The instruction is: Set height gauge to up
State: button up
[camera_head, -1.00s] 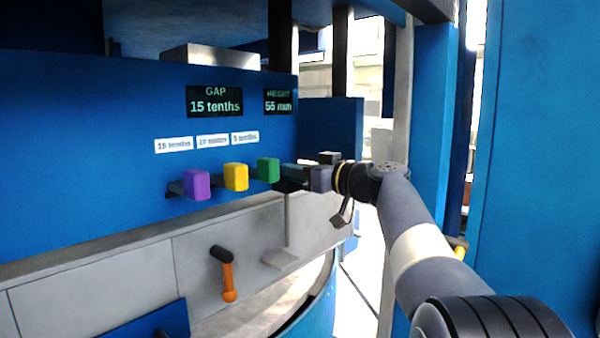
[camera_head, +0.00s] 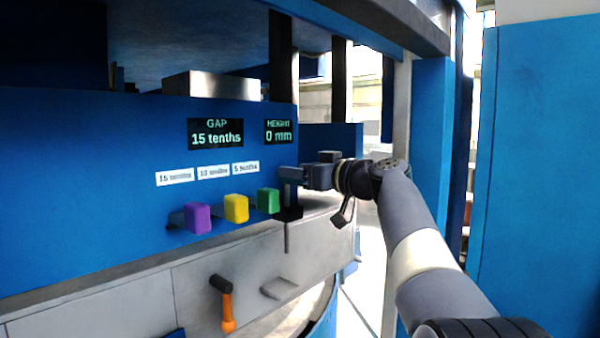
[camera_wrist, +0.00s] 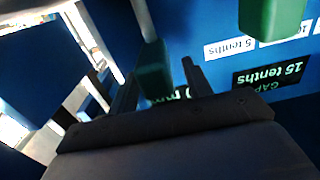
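The height gauge's dark green handle (camera_wrist: 152,72) shows in the wrist view with a grey rod running from it. A gap shows on the right side; contact on the left is unclear. The height display (camera_head: 279,131) reads 0 mm.
Purple (camera_head: 198,218), yellow (camera_head: 236,208) and green (camera_head: 268,200) knobs stand in a row left of the lever. The gap display (camera_head: 215,132) reads 15 tenths. An orange-handled lever (camera_head: 227,308) is below. A blue panel (camera_head: 538,150) stands at the right.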

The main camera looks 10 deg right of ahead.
jog(key=b+v, duration=0.3)
jog(key=v, duration=0.4)
jog(key=shift+s, duration=0.2)
jog(key=shift+d, duration=0.15)
jog(key=p+x, duration=0.3)
jog(key=x, duration=0.4)
jog(key=shift+w+a+r+p, duration=0.1)
jog(key=shift+w+a+p, duration=0.2)
notch_tip(320, 180, down, 7)
jog(key=b, duration=0.2)
jog(key=shift+d, duration=0.15)
jog(key=shift+s+r, duration=0.1)
jog(key=shift+r, duration=0.1)
